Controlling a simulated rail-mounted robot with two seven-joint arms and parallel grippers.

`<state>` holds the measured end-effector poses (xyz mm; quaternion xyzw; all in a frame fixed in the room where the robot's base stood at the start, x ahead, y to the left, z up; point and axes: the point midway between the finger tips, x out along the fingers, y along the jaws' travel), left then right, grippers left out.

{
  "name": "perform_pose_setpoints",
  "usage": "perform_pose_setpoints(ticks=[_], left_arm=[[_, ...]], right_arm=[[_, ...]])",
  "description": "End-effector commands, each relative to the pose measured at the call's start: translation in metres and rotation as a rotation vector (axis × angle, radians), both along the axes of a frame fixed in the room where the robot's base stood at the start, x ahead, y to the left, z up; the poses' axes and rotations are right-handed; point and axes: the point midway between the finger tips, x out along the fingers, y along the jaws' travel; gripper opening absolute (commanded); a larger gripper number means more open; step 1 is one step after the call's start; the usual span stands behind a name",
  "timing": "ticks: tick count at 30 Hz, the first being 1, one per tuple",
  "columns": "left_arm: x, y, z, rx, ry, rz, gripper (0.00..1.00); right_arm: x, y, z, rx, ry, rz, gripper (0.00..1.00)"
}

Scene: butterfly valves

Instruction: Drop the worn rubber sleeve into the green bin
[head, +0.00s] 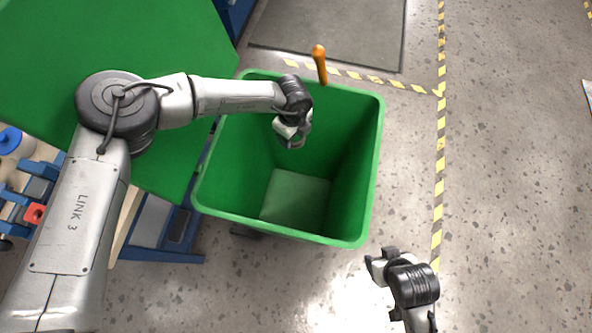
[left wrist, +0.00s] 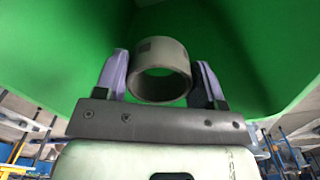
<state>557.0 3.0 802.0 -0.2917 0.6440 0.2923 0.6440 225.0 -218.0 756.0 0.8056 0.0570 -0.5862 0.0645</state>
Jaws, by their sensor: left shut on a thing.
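The worn rubber sleeve (left wrist: 161,70) is a short grey ring with a darker patch, and its open end faces the left wrist camera. My left gripper (left wrist: 162,82) is shut on it, one finger on each side. In the head view my left gripper (head: 294,140) is over the open green bin (head: 372,150), inside the outline of its mouth near the far side. The sleeve is hard to make out there. The bin's floor looks bare. My right gripper (head: 378,264) is outside the bin, off its near right corner; its finger opening is unclear.
An orange handle (head: 319,64) sticks up at the far rim. A blue-framed bench (head: 165,225) with parts is at left. A dark mat (head: 330,30) lies behind; the speckled floor at right is clear.

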Motion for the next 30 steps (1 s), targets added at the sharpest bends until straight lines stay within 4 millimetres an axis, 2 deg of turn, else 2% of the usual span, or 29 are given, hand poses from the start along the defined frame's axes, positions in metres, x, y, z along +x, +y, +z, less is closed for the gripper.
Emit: perform_pose_setpoints(ticks=[6,7,16,25,30], left_arm=[[0.0,0.0,0.0,0.0,0.0,0.0,0.4],[0.0,0.0,0.0,0.0,0.0,0.0,0.65],[0.0,0.0,0.0,0.0,0.0,0.0,0.93],[0.0,0.0,0.005,-0.001,-0.001,0.0,0.93],[0.001,0.0,0.028,-0.003,-0.002,0.001,0.93]], right_arm=[[0.0,-0.001,0.0,-0.002,0.0,0.001,0.65],[0.0,-0.001,0.0,-0.003,0.001,0.001,0.65],[0.0,0.0,0.0,0.001,0.0,-0.001,0.65],[0.0,0.002,0.002,0.008,0.0,-0.005,0.65],[0.0,0.002,0.008,0.008,0.0,-0.006,0.65]])
